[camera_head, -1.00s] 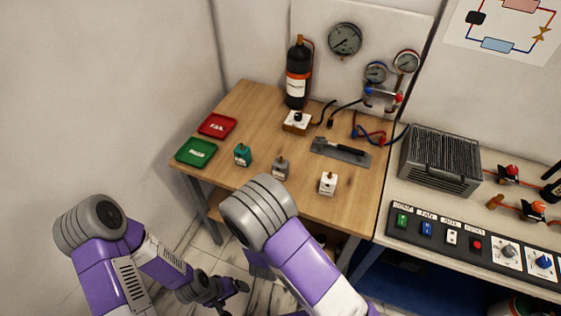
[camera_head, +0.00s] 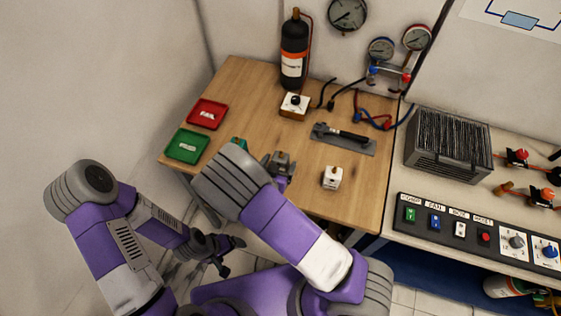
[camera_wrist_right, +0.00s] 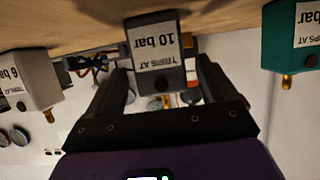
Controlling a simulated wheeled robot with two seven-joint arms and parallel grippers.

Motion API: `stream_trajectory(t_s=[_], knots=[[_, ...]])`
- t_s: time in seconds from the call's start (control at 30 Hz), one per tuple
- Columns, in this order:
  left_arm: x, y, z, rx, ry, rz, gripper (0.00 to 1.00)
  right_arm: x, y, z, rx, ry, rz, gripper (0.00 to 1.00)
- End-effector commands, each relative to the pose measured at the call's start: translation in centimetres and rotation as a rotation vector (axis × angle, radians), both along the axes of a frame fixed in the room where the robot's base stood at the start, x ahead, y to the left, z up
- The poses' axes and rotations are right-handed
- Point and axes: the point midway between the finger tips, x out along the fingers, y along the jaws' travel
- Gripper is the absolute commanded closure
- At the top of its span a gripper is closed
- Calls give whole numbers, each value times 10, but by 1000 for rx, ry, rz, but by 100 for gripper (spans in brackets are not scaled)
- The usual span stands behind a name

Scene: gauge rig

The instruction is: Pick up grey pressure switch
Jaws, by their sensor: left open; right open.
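The grey pressure switch (camera_head: 281,162) stands near the front edge of the wooden table, partly covered by my right arm and hand. In the right wrist view the grey switch (camera_wrist_right: 158,50), labelled "TRIPS AT 10 bar", appears upside down between the two open fingers of my right gripper (camera_wrist_right: 161,72). I cannot tell whether either finger touches it. My left gripper (camera_head: 222,256) is open and empty, low over the floor in front of the table.
A teal switch (camera_head: 240,143), half hidden by my right arm, and a white switch (camera_head: 332,178) flank the grey one. Green (camera_head: 187,146) and red (camera_head: 208,114) trays lie at the left. A tool on a grey mat (camera_head: 358,147) lies behind. A gas bottle (camera_head: 294,50) stands at the back.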

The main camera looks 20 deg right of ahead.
Motion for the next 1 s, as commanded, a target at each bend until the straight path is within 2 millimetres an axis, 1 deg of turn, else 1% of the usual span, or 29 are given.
stream_trajectory(t_s=[0.03, 0.17, 0.4, 0.43, 0.83, 1.0], knots=[[0, 0, -1, 0, 0, 0, 11, 6, -5, -4, 1, 0, -3, 15], [0, 0, -2, 0, -1, 0, 11, 15, -11, -8, 0, 0, -1, 15], [0, 0, -2, 0, -1, 0, 11, 17, -11, -8, 0, 0, 1, 15], [0, 0, -2, 0, -1, 0, 11, 17, -11, -9, 0, 0, 1, 16], [0, 0, -2, 0, -1, 0, 11, 17, -11, -8, 1, 1, 1, 78], [0, 0, -2, 0, -1, 0, 11, 17, -11, -8, 0, -1, 1, 78]])
